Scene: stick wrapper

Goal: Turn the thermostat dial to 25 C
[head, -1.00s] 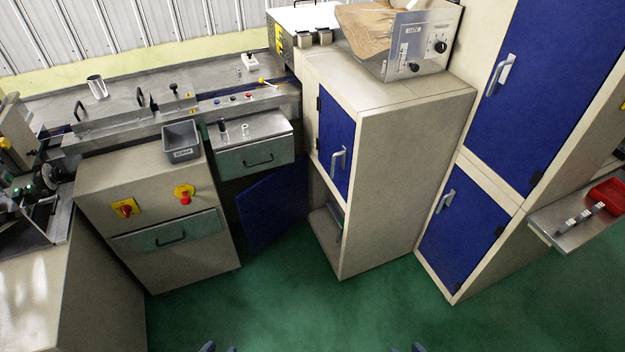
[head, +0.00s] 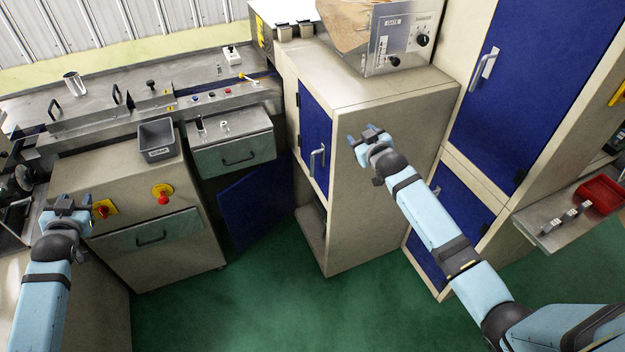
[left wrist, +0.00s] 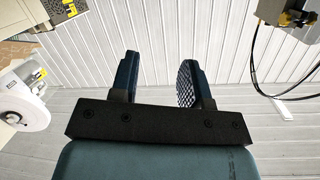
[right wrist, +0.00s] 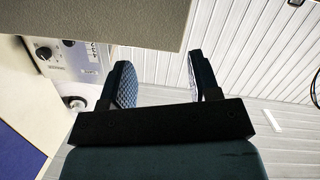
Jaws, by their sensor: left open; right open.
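Two black dials sit on the metal control box on top of the beige cabinet: an upper right dial (head: 423,40) and a lower dial (head: 394,61). Their scale marks are too small to read, so I cannot tell which is the thermostat. One black dial also shows in the right wrist view (right wrist: 44,53). My right gripper (head: 366,134) is open and empty, in front of the cabinet's side, below and apart from the control box (head: 376,50). My left gripper (head: 66,203) is open and empty at the far left, in front of the beige machine, far from the dials.
The beige cabinet (head: 390,100) with a blue door stands below the control box. A tall cabinet with blue doors (head: 500,95) is close on the right. A shelf with a red bin (head: 600,193) juts out at right. Green floor (head: 240,300) is clear in front.

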